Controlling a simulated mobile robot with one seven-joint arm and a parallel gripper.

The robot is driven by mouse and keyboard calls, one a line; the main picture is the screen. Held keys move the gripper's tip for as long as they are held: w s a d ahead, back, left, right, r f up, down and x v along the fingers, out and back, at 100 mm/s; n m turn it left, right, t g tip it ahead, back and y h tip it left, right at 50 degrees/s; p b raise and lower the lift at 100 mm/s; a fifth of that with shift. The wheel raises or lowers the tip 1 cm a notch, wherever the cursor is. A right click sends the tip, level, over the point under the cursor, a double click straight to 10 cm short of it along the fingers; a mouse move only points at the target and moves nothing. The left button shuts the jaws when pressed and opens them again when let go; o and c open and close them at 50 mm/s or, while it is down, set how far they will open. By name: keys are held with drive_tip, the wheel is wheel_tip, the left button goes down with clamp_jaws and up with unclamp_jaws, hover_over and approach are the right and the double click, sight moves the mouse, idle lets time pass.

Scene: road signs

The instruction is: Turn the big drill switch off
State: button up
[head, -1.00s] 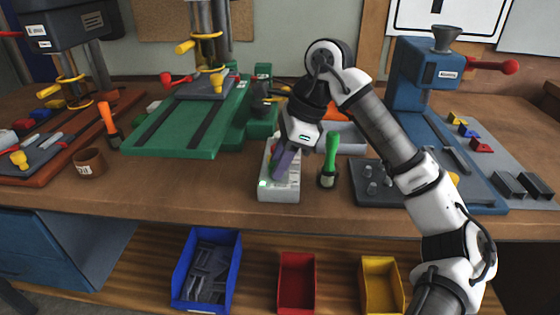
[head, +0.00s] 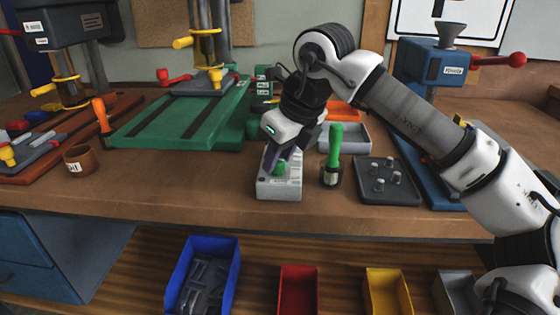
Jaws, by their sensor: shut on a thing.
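A light grey switch box (head: 280,188) lies on the bench in front of the green drill press (head: 165,128). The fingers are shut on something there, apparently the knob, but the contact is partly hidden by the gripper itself. The far end of the box top is hidden behind my gripper.
A green-handled tool in a holder (head: 333,160) stands close right of the box. A brown cup (head: 82,160) stands left. The bench between cup and box is clear.

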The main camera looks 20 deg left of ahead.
drive_tip(key=shift+m+b, duration=0.3)
drive_tip(key=shift+m, duration=0.3)
drive_tip(key=shift+t, duration=0.3)
drive_tip(key=o, duration=0.7)
drive_tip(key=p+v, duration=0.1)
drive_tip(key=v, duration=1.3)
drive_tip(key=shift+a, duration=0.2)
